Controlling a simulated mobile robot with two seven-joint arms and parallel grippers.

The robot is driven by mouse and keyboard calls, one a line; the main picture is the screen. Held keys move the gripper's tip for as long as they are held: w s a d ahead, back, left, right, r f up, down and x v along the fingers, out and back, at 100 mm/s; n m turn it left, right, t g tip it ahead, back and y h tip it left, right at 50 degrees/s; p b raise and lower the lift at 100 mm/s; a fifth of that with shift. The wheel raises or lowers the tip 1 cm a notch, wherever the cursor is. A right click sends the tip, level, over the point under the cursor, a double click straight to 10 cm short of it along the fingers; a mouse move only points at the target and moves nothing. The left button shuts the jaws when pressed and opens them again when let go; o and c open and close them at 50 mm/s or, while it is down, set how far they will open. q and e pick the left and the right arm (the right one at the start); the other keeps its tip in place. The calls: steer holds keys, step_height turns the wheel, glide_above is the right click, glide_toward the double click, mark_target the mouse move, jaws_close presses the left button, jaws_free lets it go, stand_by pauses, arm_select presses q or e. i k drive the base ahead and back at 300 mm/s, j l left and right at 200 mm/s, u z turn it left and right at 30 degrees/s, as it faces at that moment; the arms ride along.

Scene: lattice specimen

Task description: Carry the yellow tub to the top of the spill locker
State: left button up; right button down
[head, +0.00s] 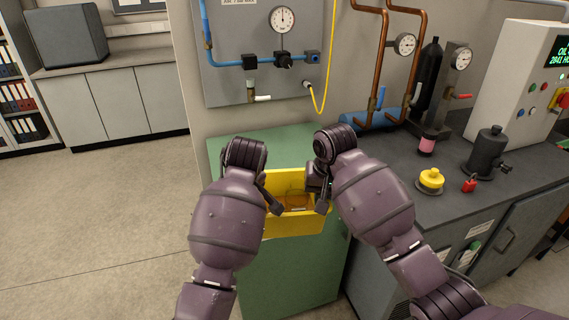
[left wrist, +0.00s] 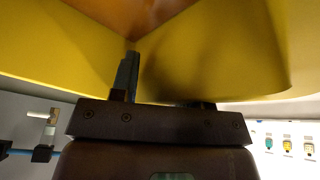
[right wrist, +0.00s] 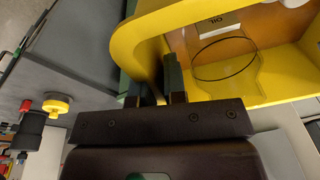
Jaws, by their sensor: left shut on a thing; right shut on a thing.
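The yellow tub (head: 293,223) is in the middle of the head view, against the green spill locker (head: 290,275). Whether it touches the locker top is unclear. My left gripper (head: 270,197) is shut on the tub's left side; the left wrist view shows the tub's yellow wall (left wrist: 60,55) close at the fingers. My right gripper (head: 321,193) is shut on the tub's right side; the right wrist view shows its fingers (right wrist: 158,82) at the yellow rim. A clear round-edged item and a pale label (right wrist: 215,25) show inside the tub. My arms partly hide both sides.
A gauge panel (head: 262,60) with a hanging yellow hose is behind the locker. The floor at left is clear.

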mark_target(283, 165)
steer(key=i, duration=1)
